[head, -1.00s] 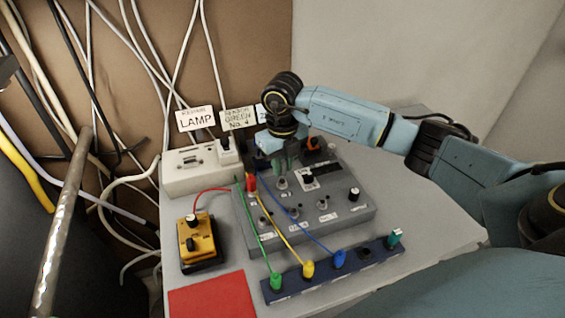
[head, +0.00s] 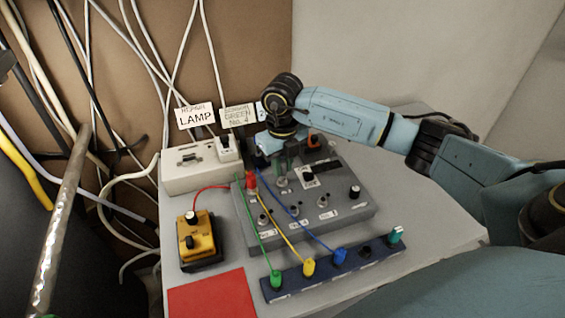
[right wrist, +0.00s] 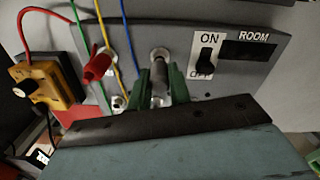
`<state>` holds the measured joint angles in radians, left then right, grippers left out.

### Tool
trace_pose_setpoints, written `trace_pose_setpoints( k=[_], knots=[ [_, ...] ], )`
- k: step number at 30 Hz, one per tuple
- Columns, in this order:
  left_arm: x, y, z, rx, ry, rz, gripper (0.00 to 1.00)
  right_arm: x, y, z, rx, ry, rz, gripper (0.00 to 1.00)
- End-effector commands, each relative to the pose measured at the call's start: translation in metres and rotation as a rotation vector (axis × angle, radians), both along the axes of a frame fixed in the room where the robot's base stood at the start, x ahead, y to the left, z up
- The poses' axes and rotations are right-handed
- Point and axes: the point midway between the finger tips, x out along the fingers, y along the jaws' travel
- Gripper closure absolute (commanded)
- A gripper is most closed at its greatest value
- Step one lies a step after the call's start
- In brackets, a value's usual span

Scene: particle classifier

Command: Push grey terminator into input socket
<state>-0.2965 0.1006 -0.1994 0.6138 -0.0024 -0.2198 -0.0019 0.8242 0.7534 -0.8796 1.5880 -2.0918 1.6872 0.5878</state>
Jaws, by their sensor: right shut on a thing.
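The grey terminator (right wrist: 159,82) is a short metal cylinder between the green fingertips of my right gripper (right wrist: 160,88) in the right wrist view. My right gripper is shut on it. The terminator's far end lines up with a silver round socket (right wrist: 160,53) on the grey panel (right wrist: 190,40). I cannot tell whether it is seated in the socket or only in front of it. In the head view my right gripper (head: 281,166) is over the back left of the grey control box (head: 335,217), and the terminator is hidden.
A red plug (right wrist: 97,66) with a wire sits left of the gripper; an ON/OFF switch (right wrist: 206,62) is right. A blue strip (head: 318,276) with coloured plugs lies in front. A yellow box (head: 199,238) and red mat (head: 212,296) lie left.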

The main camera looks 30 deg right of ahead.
Motion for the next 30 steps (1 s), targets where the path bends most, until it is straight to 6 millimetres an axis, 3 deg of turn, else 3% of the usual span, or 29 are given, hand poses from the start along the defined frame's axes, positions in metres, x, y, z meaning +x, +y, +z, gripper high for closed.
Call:
trace_pose_setpoints(
  k=[23,24,30],
  knots=[
    [0.001,-0.001,-0.013,0.0,-0.002,0.0,0.64,0.0,0.0,-0.02,-0.001,0.001,0.0,1.0],
    [0.001,-0.001,-0.013,0.0,-0.002,0.0,0.64,0.0,0.0,-0.021,-0.001,0.001,0.0,0.79],
    [0.001,0.0,-0.012,-0.001,-0.003,0.0,0.64,0.0,0.0,-0.02,0.0,0.001,0.0,0.55]
  ],
)
